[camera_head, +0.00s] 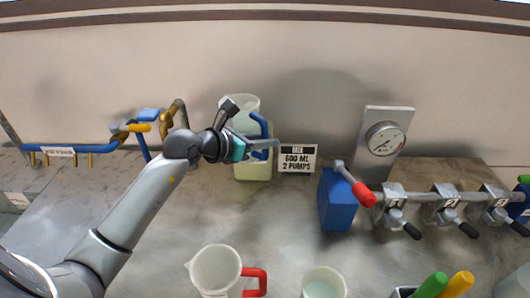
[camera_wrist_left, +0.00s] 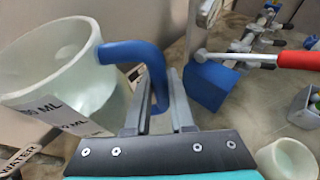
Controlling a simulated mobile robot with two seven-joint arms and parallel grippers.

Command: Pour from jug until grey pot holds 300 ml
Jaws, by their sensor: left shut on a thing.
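A pale, translucent jug with a blue handle (camera_head: 240,103) stands at the back, left of the sign, and looks upright. It also shows at the left of the left wrist view (camera_wrist_left: 62,75), with a label ending in "ML". My left gripper (camera_head: 262,147) is shut on its blue handle (camera_wrist_left: 150,60); the arm hides part of the jug. Its lower part (camera_head: 252,170) looks pale green. A small pale pot (camera_head: 323,275) stands at the front, seemingly with pale green liquid inside; I cannot tell whether it is the grey pot. My right gripper is out of view.
A red-handled jug (camera_head: 215,268) stands at front left of the small pot. A sign (camera_head: 297,158) reads "600 ML 2 PUMPS". A blue box (camera_head: 338,203), a gauge (camera_head: 385,138) and a row of valves (camera_head: 445,207) stand right. The counter's middle is clear.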

